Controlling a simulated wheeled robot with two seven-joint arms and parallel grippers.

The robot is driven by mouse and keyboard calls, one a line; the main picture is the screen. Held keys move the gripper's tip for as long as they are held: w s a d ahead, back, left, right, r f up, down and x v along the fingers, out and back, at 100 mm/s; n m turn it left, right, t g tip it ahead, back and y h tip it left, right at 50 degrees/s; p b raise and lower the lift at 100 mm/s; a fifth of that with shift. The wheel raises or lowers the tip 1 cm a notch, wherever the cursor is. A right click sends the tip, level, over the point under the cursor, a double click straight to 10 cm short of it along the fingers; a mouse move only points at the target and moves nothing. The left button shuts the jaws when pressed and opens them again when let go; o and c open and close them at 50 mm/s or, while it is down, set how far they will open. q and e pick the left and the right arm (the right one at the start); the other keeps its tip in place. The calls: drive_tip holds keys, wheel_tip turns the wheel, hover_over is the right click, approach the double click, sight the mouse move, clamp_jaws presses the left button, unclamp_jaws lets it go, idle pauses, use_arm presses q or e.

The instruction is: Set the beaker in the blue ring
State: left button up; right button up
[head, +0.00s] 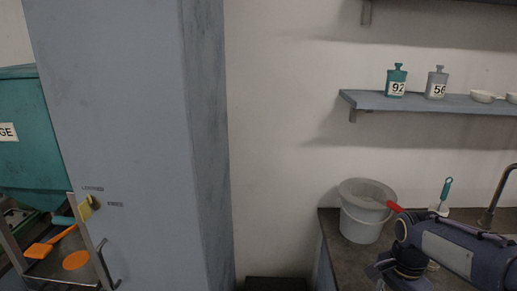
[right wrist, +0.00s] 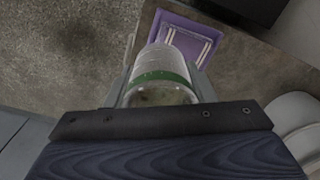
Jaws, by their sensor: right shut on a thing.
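The beaker (right wrist: 160,62), a pale see-through cylinder with a green band near its near end, is in the right wrist view. My right gripper (right wrist: 165,80) is shut on it, with a finger on each side. The dark palm bar hides part of the near end. In the head view part of my right arm shows at the lower right, but I cannot make out the beaker there. No blue ring can be made out in either view. My left gripper is not in view.
A whitish bucket (head: 362,222) stands on the dark counter (head: 330,232), with a red handle-like thing beside it. A purple tray-like thing (right wrist: 185,38) lies beyond the beaker. A shelf (head: 420,103) holds numbered bottles. A tall grey cabinet (head: 130,130) stands at left.

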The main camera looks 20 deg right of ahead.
drive_tip(key=w+a+f+n, duration=0.6)
drive_tip(key=a+f+n, duration=0.1)
drive_tip(key=a+n, duration=0.1)
drive_tip(key=w+a+f+n, duration=0.7)
drive_tip(key=a+f+n, duration=0.1)
drive_tip(key=a, duration=0.3)
drive_tip(key=shift+w+f+n, duration=0.3)
drive_tip(key=shift+n, duration=0.1)
